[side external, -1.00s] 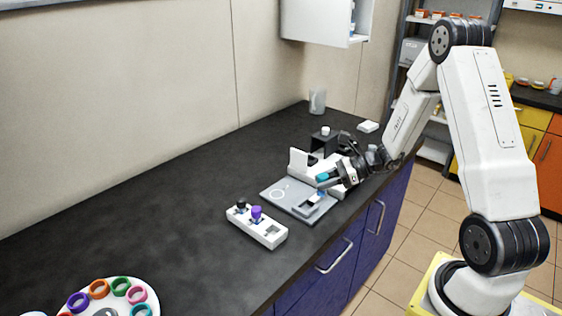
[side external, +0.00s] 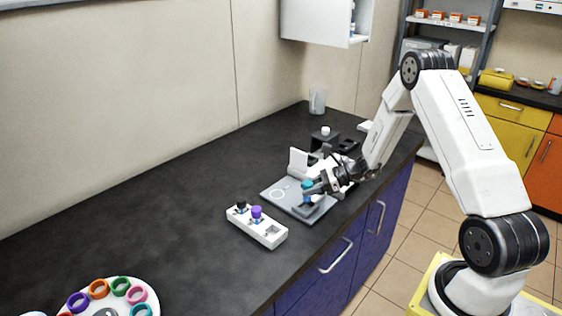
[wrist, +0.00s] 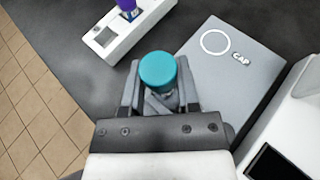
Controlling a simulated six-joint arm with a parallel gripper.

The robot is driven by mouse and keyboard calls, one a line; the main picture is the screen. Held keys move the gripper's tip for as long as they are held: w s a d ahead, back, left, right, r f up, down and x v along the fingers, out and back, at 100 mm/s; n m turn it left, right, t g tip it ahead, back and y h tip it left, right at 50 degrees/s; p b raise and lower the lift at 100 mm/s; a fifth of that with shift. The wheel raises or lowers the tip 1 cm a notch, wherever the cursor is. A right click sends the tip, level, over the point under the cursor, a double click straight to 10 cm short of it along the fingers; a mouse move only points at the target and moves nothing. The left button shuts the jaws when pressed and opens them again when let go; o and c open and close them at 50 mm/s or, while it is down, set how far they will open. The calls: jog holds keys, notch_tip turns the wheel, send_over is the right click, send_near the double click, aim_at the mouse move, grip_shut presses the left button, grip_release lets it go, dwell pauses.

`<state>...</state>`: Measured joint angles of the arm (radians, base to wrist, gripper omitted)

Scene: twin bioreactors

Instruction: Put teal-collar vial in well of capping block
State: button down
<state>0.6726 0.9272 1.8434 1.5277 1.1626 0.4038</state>
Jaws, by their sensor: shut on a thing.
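The vial with the teal collar (side external: 307,185) is held in my gripper (side external: 312,189), roughly upright, above the front part of a grey plate. In the wrist view its round teal top (wrist: 158,70) shows between the two fingers (wrist: 158,88), which are shut on it; its lower body is mostly hidden. The grey plate (wrist: 222,85) carries a white ring and the word CAP; it also shows in the side view (side external: 277,197).
A white rack (side external: 262,232) stands left of the plate with a black-topped vial (side external: 241,204), a purple-topped vial (side external: 257,212) and an empty square well. A white machine (side external: 299,161) and a black block (side external: 324,140) stand behind. A tray of coloured rings (side external: 110,290) is front left.

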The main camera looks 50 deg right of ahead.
aim_at(308, 197)
jog(key=shift+w+f, duration=0.2)
jog(key=shift+f, duration=1.6)
jog(key=shift+f, duration=0.15)
jog(key=shift+c, duration=1.7)
grip_release()
jog(key=shift+r, duration=0.2)
jog(key=v, duration=1.2)
jog(key=shift+f, duration=0.1)
